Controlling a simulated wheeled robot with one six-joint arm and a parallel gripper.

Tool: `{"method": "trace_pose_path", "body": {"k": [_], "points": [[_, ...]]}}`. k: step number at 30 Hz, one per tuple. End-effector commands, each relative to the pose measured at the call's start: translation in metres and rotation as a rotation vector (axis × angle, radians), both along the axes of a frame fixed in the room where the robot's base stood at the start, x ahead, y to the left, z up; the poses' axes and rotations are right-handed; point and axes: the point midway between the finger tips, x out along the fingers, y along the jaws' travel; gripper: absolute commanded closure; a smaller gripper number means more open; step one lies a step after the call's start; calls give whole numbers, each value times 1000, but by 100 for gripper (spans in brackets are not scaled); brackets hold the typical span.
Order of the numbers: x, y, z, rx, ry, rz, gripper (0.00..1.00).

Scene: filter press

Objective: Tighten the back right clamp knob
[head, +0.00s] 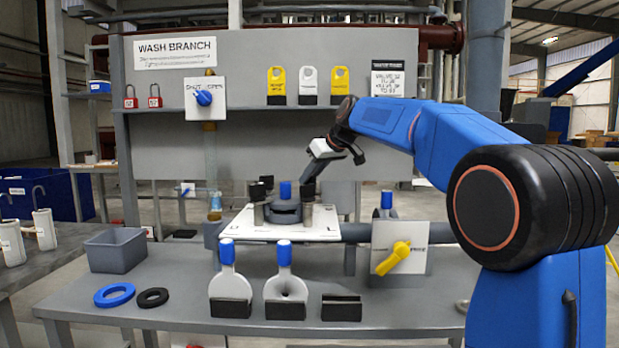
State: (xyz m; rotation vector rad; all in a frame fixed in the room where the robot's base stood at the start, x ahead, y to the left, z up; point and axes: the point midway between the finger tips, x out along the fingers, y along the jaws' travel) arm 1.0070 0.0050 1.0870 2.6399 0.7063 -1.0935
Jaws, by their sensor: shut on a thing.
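A clamp assembly stands on a white plate (240,226) marked D and L. It has a grey round body (286,212) with a blue-topped handle (285,190) in its middle. Black clamp knobs on posts stand at its left, the front left knob (257,191) and the back left knob (267,182). The front right clamp knob (307,193) stands at the right. My gripper (311,180) reaches down from the upper right, just behind it, and is shut on the back right clamp knob. That knob is mostly hidden by my fingers and the front post.
A yellow valve handle (393,258) is on a white panel right of the plate. Two blue-handled paddles (229,290) (285,290) and a black block (341,307) stand in front. A grey bin (115,251), blue ring (114,295) and black ring (152,298) are at left.

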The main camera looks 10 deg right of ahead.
Motion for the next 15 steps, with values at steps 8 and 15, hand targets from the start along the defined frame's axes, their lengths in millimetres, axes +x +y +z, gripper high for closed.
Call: {"method": "trace_pose_path", "body": {"k": [8,15], "points": [[0,0,0,-1,0,-53,100],[-1,1,0,-1,-2,-192,100]]}}
